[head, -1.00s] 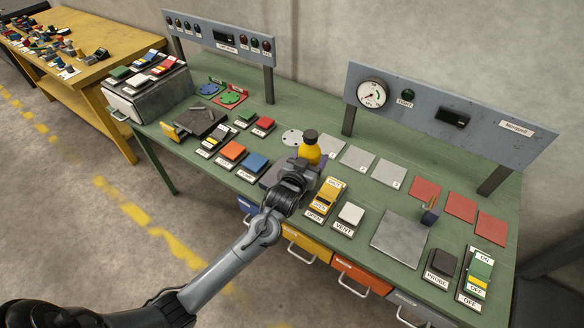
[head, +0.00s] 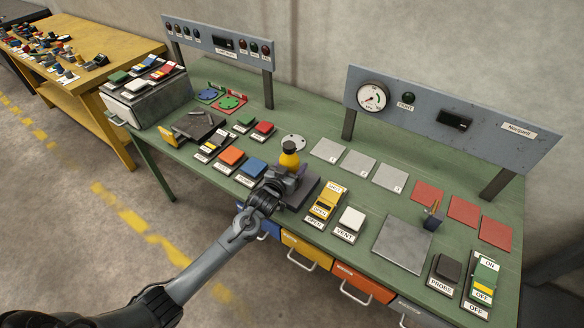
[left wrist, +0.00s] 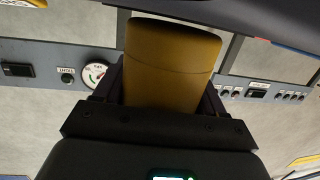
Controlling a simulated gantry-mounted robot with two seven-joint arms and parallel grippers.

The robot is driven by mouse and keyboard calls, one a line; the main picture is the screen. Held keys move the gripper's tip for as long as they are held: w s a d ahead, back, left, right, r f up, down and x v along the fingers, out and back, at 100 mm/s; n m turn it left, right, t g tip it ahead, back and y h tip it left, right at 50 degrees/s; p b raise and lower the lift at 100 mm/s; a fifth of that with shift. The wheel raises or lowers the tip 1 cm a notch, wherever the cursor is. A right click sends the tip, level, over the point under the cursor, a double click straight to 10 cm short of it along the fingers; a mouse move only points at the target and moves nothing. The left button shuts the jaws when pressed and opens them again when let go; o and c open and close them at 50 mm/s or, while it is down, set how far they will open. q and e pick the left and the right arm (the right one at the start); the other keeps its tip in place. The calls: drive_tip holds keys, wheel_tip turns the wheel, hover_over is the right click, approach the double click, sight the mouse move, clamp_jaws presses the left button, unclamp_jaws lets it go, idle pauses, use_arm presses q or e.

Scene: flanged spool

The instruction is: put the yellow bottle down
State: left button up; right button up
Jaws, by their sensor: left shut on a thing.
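In the head view the bottle partly overlaps a pale round disc (head: 297,139) with small holes. I cannot tell whether its base touches anything, since the gripper hides it. In the left wrist view the yellow bottle (left wrist: 170,60) fills the space between the dark jaws. My right gripper is not in view.
A dark square plate (head: 302,191) lies just right of the gripper. Orange and blue buttons (head: 252,170) are to the left, a yellow switch (head: 327,201) to the right. Grey plates (head: 358,161) lie behind to the right. A gauge panel (head: 450,115) stands at the back.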

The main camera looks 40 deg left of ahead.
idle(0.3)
use_arm(q)
drive_tip(key=shift+f, duration=0.2)
drive_tip(key=o, duration=1.3)
